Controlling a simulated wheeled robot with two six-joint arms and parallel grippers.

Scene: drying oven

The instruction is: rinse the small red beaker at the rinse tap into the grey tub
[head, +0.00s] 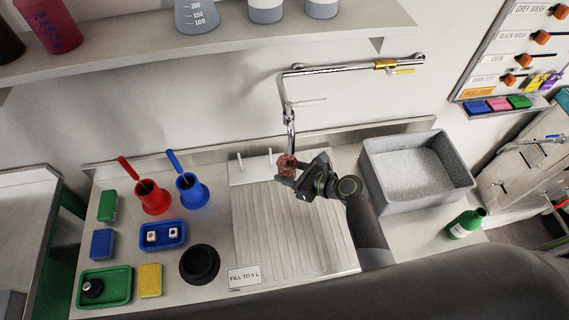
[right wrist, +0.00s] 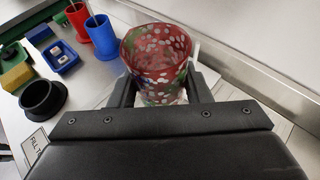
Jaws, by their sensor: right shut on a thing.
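The small red beaker (head: 286,163) is speckled and held up near the tap; it also shows in the right wrist view (right wrist: 157,55), upright or nearly so, with its open rim up. My right gripper (head: 290,176) is shut on the beaker's sides. The rinse tap (head: 290,115) hangs from a wall pipe, its lower end just above or behind the beaker; I cannot tell if they line up. The grey tub (head: 415,170) stands to the right of the gripper and looks empty. My left gripper is not in view.
A ribbed drainboard (head: 290,235) lies below the beaker. Red (head: 152,197) and blue (head: 191,193) holders, a black bowl (head: 199,264) and small trays stand on the left. A green bottle (head: 465,224) stands right of the tub's front. A shelf (head: 200,45) with vessels hangs above.

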